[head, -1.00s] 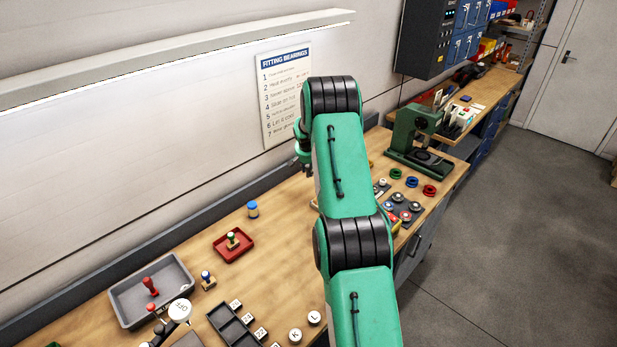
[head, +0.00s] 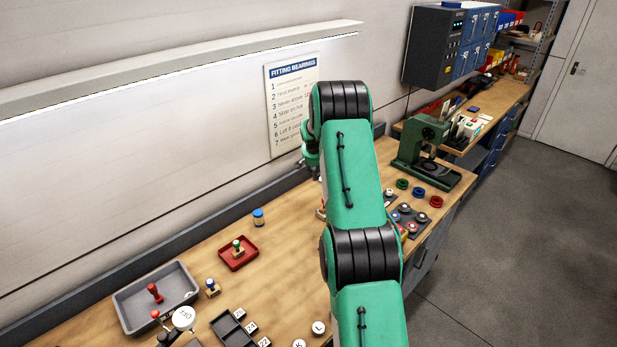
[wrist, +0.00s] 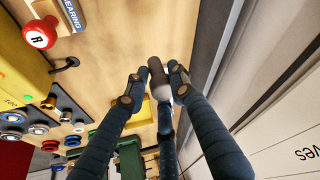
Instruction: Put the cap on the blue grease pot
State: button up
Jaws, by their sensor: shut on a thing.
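A small blue pot (head: 258,217) with a paler band stands upright on the bench near the back edge in the head view. It looks like the blue grease pot; whether anything covers its top is too small to tell. In the head view my arm hides the gripper, which is to the right of the blue pot.
A red tray (head: 238,262) with a green-handled stamp is in front of the pot. A grey bin (head: 190,290) stands further left. A green press (head: 425,150) and coloured rings are at the right. The bench around the pot is clear. A wall runs behind.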

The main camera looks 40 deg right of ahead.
jog(key=shift+a, duration=0.1)
jog(key=shift+a+r, duration=0.15)
jog(key=shift+a, duration=0.35)
jog(key=s+a+n+b, duration=0.1)
jog(key=s+a, duration=0.2)
jog(key=a, duration=0.8)
jog(key=s+a+r+n+b, duration=0.1)
jog(key=s+a, duration=0.3)
jog(key=a, duration=0.8)
jog(key=s+a+r+y, duration=0.1)
jog(key=s+a, duration=0.3)
jog(key=a, duration=0.7)
jog(key=shift+a+n+b, duration=0.25)
jog(key=shift+n+b, duration=0.15)
jog(key=shift+r, duration=0.1)
jog(key=w+d, duration=0.2)
jog(key=w, duration=0.3)
jog(key=w+d+f, duration=0.1)
jog(key=w+d, duration=0.1)
jog(key=w, duration=0.3)
jog(key=w+d, duration=0.2)
jog(key=w, duration=0.3)
jog(key=shift+f, duration=0.3)
jog(key=shift+s, duration=0.1)
